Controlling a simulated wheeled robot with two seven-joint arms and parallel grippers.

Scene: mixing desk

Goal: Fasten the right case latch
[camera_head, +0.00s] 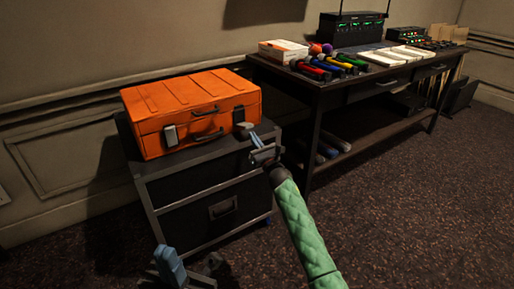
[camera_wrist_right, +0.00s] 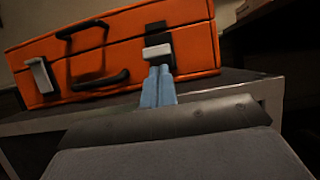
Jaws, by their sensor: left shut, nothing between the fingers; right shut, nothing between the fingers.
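An orange case (camera_head: 190,118) with its lid down sits on a dark cabinet. Its right latch (camera_wrist_right: 158,52) has a dark upper part and a pale plate that seems to stick out from the front. The left latch (camera_wrist_right: 39,75) is a pale plate lying flatter along the case front. My right gripper (camera_head: 262,152) is shut and empty. In the right wrist view its blue fingertips (camera_wrist_right: 158,84) are just below the right latch's pale plate; I cannot tell whether they touch it. My left gripper (camera_head: 172,268) is shut and empty, low in front of the cabinet.
Two dark handles, an upper one (camera_wrist_right: 84,30) and a lower one (camera_wrist_right: 100,82), lie between the latches. The cabinet (camera_head: 205,205) stands beside a dark desk (camera_head: 318,98) carrying microphones, a white box and equipment. The carpet (camera_head: 400,200) at right is clear.

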